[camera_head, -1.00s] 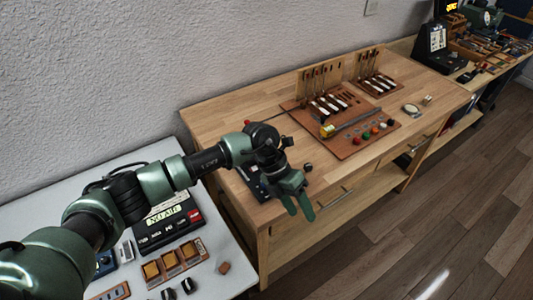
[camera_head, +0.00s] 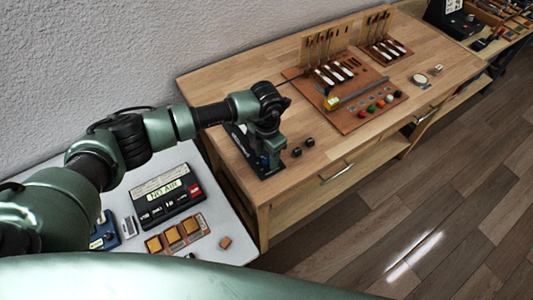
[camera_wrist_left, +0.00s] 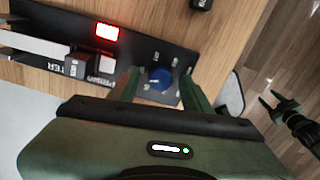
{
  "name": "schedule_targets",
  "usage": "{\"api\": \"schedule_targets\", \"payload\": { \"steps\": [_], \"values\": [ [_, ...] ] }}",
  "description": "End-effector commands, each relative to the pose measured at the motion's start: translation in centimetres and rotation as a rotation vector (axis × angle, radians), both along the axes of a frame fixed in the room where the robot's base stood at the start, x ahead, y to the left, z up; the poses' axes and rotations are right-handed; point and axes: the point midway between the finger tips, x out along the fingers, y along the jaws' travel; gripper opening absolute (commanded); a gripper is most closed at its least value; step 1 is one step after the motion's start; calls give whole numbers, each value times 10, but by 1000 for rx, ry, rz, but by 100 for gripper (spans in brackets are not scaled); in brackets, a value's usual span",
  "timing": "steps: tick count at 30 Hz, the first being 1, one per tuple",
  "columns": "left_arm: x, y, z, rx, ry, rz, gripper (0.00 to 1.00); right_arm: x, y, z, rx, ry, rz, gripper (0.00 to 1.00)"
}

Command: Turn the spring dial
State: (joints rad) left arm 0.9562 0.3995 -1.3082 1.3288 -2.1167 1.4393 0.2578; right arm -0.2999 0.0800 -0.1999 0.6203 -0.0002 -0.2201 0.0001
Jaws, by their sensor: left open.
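The spring dial (camera_wrist_left: 160,78) is a round blue knob on a black panel (camera_wrist_left: 130,55) with small white marks around it. In the left wrist view my left gripper (camera_wrist_left: 162,88) is open, with one green finger on either side of the dial; I cannot tell whether they touch it. In the head view the black device (camera_head: 244,148) lies at the table's left end. My left gripper (camera_head: 266,158) is over it, and the dial is hidden there. My right gripper (camera_wrist_left: 273,101) shows at the right of the left wrist view, open and empty over the floor.
Two small black blocks (camera_head: 303,147) lie right of the device. A wooden board (camera_head: 350,120) with tools and coloured knobs lies farther along the table. A white side table holds a "NO AIR" display box (camera_head: 166,194) and an orange-padded tray (camera_head: 178,236).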

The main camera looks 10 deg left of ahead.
Motion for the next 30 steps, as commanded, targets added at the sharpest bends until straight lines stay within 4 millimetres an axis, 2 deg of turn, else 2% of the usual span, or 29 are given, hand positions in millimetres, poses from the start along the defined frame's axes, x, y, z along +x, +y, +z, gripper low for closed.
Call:
{"api": "schedule_targets", "payload": {
  "steps": [8,13,17,24,30],
  "values": [
    [0,0,-2,0,0,-1,49,0,0,0,0,0,0,49],
    [0,0,-2,0,0,0,1,0,0,0,0,0,0,49],
    [0,0,-3,-1,-1,-3,0,0,0,-1,0,0,0,49],
    [1,1,-7,1,-4,-142,0,0,0,-30,0,0,-1,49],
    [1,0,-3,0,-3,-225,0,0,0,-38,0,0,0,49]
  ]
}}
